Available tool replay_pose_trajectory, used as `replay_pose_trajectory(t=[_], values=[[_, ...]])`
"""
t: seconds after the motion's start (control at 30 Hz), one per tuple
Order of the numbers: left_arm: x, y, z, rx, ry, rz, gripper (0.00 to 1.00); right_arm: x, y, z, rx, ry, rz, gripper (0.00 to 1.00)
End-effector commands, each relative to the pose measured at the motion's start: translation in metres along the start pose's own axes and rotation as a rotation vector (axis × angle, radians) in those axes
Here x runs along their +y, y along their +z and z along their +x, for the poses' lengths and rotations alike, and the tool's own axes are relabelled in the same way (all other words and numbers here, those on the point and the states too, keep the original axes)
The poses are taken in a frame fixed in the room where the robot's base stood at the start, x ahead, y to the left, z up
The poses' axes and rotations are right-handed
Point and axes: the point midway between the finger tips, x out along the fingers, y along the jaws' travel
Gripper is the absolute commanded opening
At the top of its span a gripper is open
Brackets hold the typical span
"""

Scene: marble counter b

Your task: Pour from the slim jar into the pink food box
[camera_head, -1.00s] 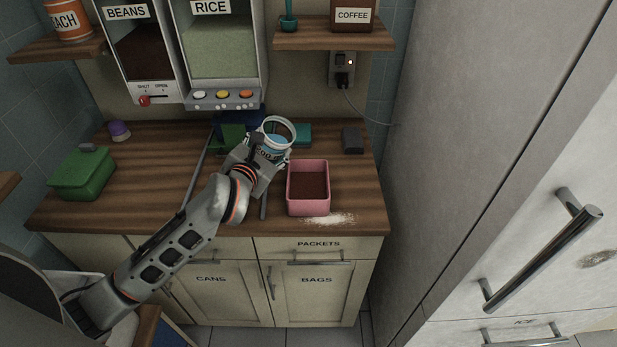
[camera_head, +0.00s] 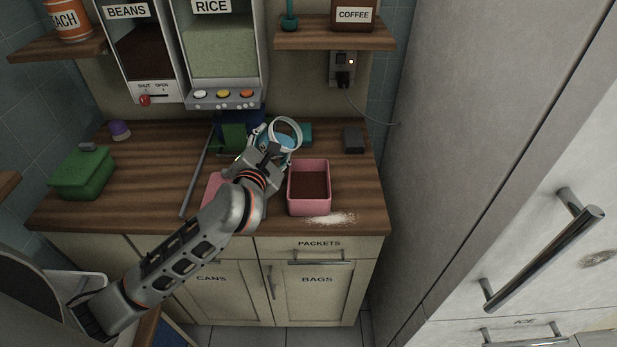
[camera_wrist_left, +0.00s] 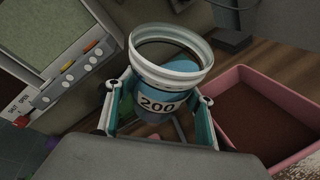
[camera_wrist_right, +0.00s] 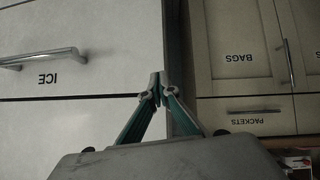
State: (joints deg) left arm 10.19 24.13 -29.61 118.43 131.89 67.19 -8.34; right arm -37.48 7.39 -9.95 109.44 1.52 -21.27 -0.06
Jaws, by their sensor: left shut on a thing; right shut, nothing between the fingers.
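The slim jar (camera_head: 283,136) has a wide white rim, a blue body and a "200" label. It also shows in the left wrist view (camera_wrist_left: 160,103). My left gripper (camera_head: 273,153) is shut on it and holds it above the counter, behind and left of the pink food box (camera_head: 309,208). The jar's mouth is open; its exact tilt is hard to tell. The box stands open on the counter with dark brown contents; it also shows at the right in the left wrist view (camera_wrist_left: 232,122). My right gripper (camera_wrist_right: 158,84) is shut and empty, away from the counter.
White powder (camera_head: 331,219) lies on the counter before the box. A flat pink piece (camera_head: 215,187) lies left of it, partly under my arm. A green box (camera_head: 82,176), a purple item (camera_head: 120,130) and a dark block (camera_head: 353,140) stand around. Dispensers (camera_head: 220,60) hang behind.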

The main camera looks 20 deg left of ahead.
Motion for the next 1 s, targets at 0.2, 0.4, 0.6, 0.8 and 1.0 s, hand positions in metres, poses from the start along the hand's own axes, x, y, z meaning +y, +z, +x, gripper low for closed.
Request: replay_pose_trajectory(t=[0.2,0.4,0.6,0.8,1.0], values=[[0.0029,0.0040,-0.0008,-0.008,0.013,0.028,0.17,0.0000,-0.0002,-0.0001,0.000,0.001,0.002,0.00],[0.0046,0.0058,-0.0013,-0.011,0.025,0.052,0.17,0.0008,-0.0003,0.0001,0.000,0.004,0.006,0.00],[0.0045,0.0052,-0.0011,-0.014,0.034,0.078,0.17,-0.0019,-0.0015,0.0007,0.001,0.004,0.016,0.00],[0.0047,0.0047,-0.0008,-0.017,0.045,0.102,0.17,-0.0022,-0.0014,0.0008,0.001,0.004,0.016,0.00],[0.0046,0.0043,-0.0007,-0.020,0.054,0.127,0.17,-0.0033,-0.0016,0.0006,0.001,0.002,0.015,0.00]])
